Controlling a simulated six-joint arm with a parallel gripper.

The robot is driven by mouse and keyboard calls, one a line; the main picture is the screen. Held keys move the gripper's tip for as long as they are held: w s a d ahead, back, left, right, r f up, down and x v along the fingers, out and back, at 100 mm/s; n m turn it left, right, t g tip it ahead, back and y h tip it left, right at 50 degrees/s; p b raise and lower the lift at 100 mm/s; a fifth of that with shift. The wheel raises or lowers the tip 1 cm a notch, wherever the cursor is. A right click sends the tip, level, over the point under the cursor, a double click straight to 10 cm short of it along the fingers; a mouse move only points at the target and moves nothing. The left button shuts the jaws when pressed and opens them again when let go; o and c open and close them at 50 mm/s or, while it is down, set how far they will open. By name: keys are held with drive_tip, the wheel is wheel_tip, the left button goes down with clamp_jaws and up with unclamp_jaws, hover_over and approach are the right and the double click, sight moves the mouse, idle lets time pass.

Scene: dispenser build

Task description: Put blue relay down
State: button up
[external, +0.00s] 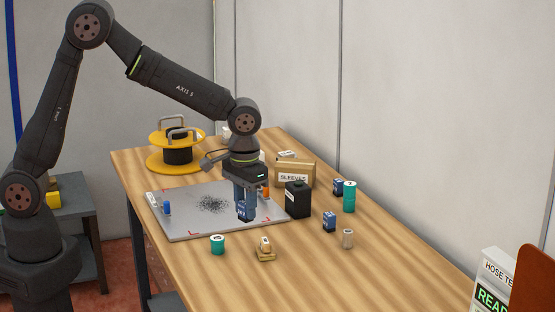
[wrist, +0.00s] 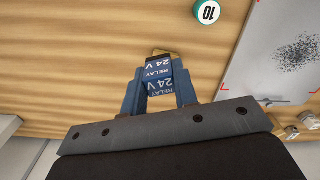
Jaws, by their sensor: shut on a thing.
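Two similar blue relays stand on the wooden table to the right, one nearer (external: 329,222) and one farther back (external: 338,187).
A black container (external: 298,199) stands close to the right of my gripper, with a box marked "SLEEVES" (external: 295,173) behind it. A teal cylinder (external: 217,245) and a small tan block (external: 265,250) stand in front of the mat. A dark speckled patch (external: 212,204) lies on the mat.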

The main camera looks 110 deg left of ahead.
drive_tip(key=shift+s+d+n, duration=0.25)
drive_tip(key=shift+s+n, duration=0.15)
drive_tip(key=shift+s, duration=0.25)
drive_tip(key=shift+s+a+f, duration=0.15)
drive_tip(key=shift+s+f, duration=0.05)
drive_tip(key=shift+s, duration=0.05)
drive_tip(key=a+f, duration=0.2)
drive_tip(key=a, duration=0.1)
drive_tip(key=s+a+f, duration=0.1)
drive_tip(key=a+f, duration=0.1)
drive_tip(key=a, duration=0.2)
drive_tip(key=a+f, duration=0.2)
drive_tip(key=a, duration=0.2)
drive_tip(key=shift+s+f, duration=0.3)
drive_tip(key=shift+f, duration=2.05)
drive_tip(key=shift+f, duration=0.1)
drive_tip(key=o, duration=0.9)
drive_tip(key=shift+o, duration=0.2)
wheel_tip(320, 180, up, 12)
